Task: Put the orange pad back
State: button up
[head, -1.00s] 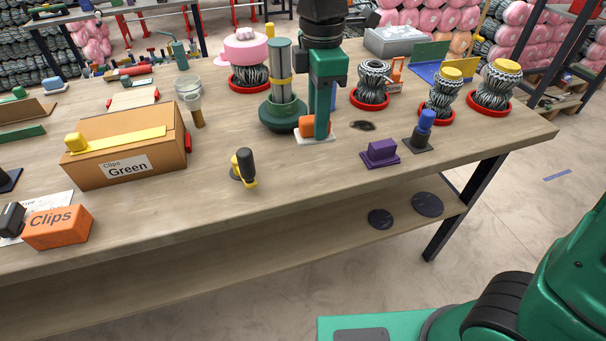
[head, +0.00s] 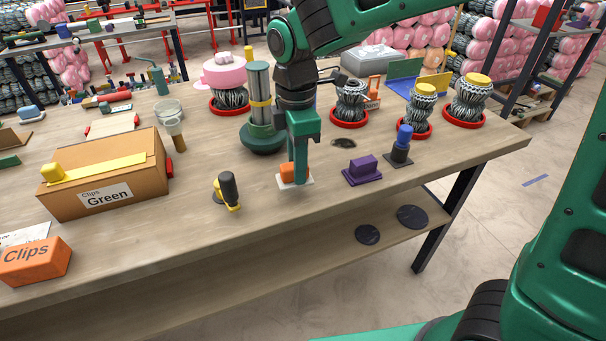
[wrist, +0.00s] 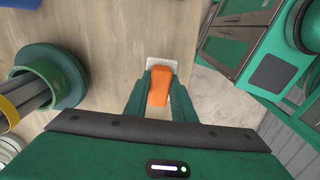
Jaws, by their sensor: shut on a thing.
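The orange pad (head: 288,172) is an orange block on a flat white base (head: 309,181). My gripper (head: 297,178) is shut on it, pointing down near the front edge of the wooden table (head: 330,215). The wrist view shows the orange block (wrist: 160,84) between the two green fingers (wrist: 161,93), with the white base (wrist: 160,64) showing beyond it. The pad looks level and low over the tabletop; I cannot tell whether its base touches the table. A finger hides part of the block in the head view.
A purple pad (head: 362,170) stands just right of the orange pad, with a blue-topped piece (head: 402,145) beyond. A black-and-yellow tool (head: 228,190) stands left. A green cylinder stand (head: 261,110) is behind. Bare table lies between the tool and my gripper.

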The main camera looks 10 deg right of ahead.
jog(key=shift+f, duration=1.55)
jog(key=shift+f, duration=0.2)
jog(key=o, duration=1)
jog(key=shift+c, duration=0.2)
notch_tip(320, 180, up, 11)
jog(key=shift+f, duration=0.1)
